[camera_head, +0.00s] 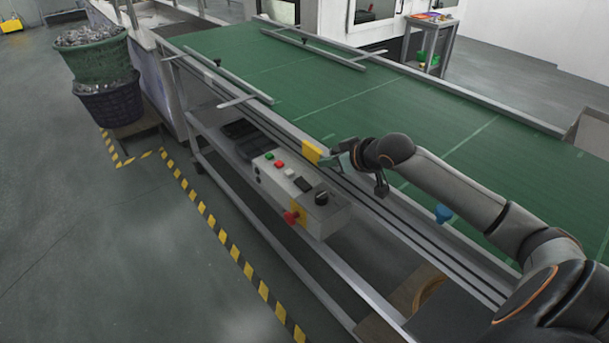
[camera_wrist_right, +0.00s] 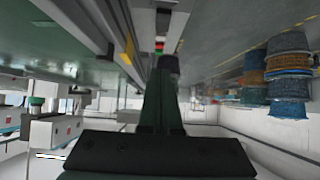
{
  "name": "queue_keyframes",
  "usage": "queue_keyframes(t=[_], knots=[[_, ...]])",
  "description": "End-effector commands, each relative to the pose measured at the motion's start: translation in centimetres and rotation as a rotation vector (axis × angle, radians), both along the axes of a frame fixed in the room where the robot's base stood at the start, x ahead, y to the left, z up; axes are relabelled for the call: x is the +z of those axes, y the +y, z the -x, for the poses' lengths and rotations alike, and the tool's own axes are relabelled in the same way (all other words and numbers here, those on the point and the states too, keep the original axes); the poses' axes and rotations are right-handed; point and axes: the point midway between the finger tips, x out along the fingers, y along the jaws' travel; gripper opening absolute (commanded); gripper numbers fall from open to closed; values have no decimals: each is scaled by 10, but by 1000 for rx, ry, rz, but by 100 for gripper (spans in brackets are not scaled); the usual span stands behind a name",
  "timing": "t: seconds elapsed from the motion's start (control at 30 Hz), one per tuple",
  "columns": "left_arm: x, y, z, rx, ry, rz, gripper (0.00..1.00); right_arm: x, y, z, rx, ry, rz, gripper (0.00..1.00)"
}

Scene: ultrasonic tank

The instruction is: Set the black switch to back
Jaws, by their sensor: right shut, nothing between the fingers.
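The grey control box (camera_head: 300,190) hangs on the near side of the green conveyor. On its top, a round black switch (camera_head: 321,198) sits near the right end. Which way the switch points is too small to tell. My right gripper (camera_head: 334,161) is shut and empty, beside the conveyor rail, behind and above the box, apart from the switch. In the right wrist view my fingers (camera_wrist_right: 167,75) point toward the box (camera_wrist_right: 160,25); their dark tips cover part of it, and I cannot make out the switch there. My left gripper is out of view.
A yellow plate (camera_head: 312,152) stands on the rail beside my right gripper. The box also carries green and red buttons (camera_head: 279,164), a black rectangular part (camera_head: 303,184) and a red knob (camera_head: 291,217) on its front. A blue knob (camera_head: 443,213) is farther right along the conveyor.

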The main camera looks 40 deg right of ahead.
Motion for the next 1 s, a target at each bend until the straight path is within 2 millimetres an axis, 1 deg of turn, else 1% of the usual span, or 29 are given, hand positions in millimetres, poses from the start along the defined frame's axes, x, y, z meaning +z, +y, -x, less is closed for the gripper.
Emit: queue_keyframes(t=[0.23,0.37,0.9,0.97,1.0], knots=[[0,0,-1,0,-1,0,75,-2,0,-1,0,0,0,0],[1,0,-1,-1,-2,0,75,-7,0,-8,-1,-2,-2,0],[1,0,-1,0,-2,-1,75,-58,7,-76,-1,-2,-3,0],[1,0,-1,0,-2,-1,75,-63,8,-82,1,0,-1,0],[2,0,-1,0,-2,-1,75,-73,8,-81,0,4,-1,0]])
